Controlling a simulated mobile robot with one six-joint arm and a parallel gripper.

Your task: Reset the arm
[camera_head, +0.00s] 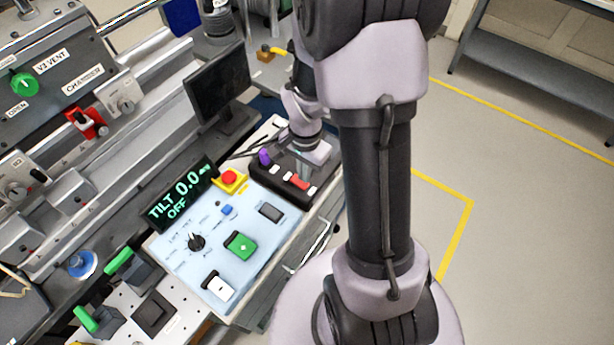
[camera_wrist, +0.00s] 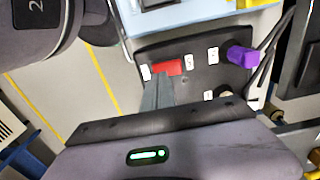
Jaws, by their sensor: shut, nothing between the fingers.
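My arm comes down over the bench in the head view, large in the foreground. In the wrist view my gripper (camera_wrist: 158,80) is shut, its fingers together and empty. The fingers point at a black control box (camera_wrist: 215,68) with a red switch (camera_wrist: 167,68), a purple knob (camera_wrist: 242,56) and several small white labels. The fingertips appear just beside the red switch; I cannot tell if they touch it. In the head view the same black box (camera_head: 270,176) lies partly under my wrist, and the fingertips are hard to make out.
Left of the box is a light-blue panel (camera_head: 190,262) with a red emergency button (camera_head: 229,177), green button (camera_head: 241,245) and dial. The tilt display (camera_head: 180,195) reads "TILT 0.0" and "OFF". A monitor (camera_head: 217,86) stands behind. Floor at right is free, with yellow lines.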

